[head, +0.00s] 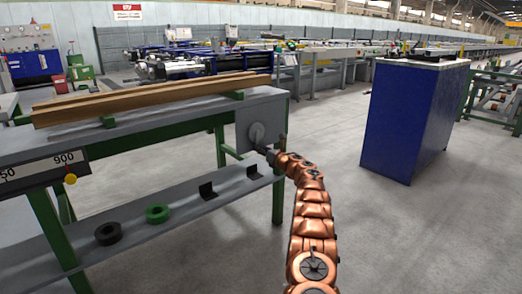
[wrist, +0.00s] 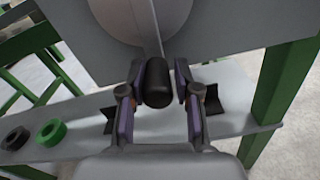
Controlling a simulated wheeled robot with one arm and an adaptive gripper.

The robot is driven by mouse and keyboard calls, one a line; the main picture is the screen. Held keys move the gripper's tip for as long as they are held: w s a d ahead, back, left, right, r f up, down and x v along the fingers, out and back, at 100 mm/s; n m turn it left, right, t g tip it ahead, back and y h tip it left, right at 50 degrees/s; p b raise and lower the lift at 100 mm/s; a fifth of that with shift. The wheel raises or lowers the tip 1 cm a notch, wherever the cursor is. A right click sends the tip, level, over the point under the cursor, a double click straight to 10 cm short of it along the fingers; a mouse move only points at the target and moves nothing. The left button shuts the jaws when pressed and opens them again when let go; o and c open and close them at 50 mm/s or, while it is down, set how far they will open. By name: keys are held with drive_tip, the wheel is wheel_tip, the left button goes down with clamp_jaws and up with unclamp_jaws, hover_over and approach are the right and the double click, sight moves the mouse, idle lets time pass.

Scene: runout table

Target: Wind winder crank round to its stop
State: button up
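The winder crank shows in the head view as a pale round disc (head: 257,132) on a grey plate at the right end of the green-legged bench. In the wrist view the disc (wrist: 118,18) is at the top, with a thin pale crank arm running down it to a black handle (wrist: 158,84). My gripper (wrist: 159,78) has one finger on each side of the handle, with narrow gaps visible on both sides. It is open around the handle. In the head view my gripper (head: 268,153) is small beside the disc, and its fingers are hard to make out.
Wooden beams (head: 150,98) lie on the bench top. A lower shelf (head: 190,205) holds a black ring (head: 108,233), a green ring (head: 158,213) and dark angle brackets. A green leg (head: 278,200) stands close to my gripper. A blue cabinet (head: 410,120) stands to the right, with clear floor between.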

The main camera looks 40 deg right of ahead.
drive_tip(key=shift+o, duration=1.3)
drive_tip(key=shift+w+a, duration=0.1)
drive_tip(key=shift+a, duration=0.05)
drive_tip(key=shift+s, duration=0.2)
drive_tip(key=s, duration=1.1)
drive_tip(key=shift+s+a, duration=0.15)
drive_tip(key=shift+s, duration=0.2)
